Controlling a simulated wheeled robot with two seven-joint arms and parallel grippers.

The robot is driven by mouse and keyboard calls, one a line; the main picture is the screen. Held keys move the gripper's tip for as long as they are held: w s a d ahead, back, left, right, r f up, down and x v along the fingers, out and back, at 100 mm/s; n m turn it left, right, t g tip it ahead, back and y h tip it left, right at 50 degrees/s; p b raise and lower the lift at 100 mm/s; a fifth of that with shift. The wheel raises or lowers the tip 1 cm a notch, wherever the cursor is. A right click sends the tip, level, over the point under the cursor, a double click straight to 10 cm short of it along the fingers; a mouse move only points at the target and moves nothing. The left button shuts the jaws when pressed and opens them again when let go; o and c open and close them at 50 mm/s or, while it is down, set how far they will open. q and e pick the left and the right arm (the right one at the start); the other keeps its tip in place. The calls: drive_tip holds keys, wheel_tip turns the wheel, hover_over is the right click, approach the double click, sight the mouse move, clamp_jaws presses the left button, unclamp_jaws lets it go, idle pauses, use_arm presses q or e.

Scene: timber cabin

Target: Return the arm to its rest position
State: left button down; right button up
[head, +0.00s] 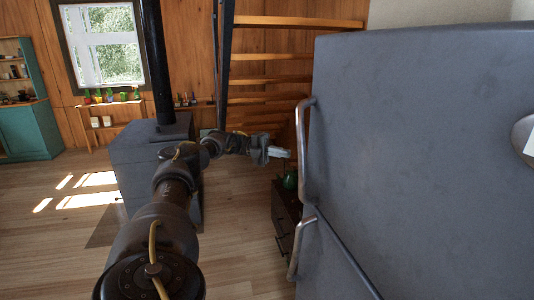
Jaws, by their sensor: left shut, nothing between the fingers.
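My left arm reaches forward from the bottom of the head view. Its gripper (279,153) is at the far end, pointing right, shut and empty. It is just left of the upper handle (303,150) of a large grey fridge (410,130). In the picture there is a small gap between the fingertips and the handle. My right gripper is not in view.
The grey fridge fills the right side, with a lower handle (297,248). A dark stove (130,160) with a black pipe stands behind my arm. A dark low cabinet (284,215) is beside the fridge. Wooden floor (50,250) is clear at left.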

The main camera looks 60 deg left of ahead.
use_arm(q)
drive_tip(key=shift+b+v, duration=0.3)
drive_tip(key=shift+v, duration=2.2)
drive_tip(key=shift+s+d+f, duration=0.1)
drive_tip(key=shift+s, duration=0.05)
drive_tip(key=shift+d, duration=0.1)
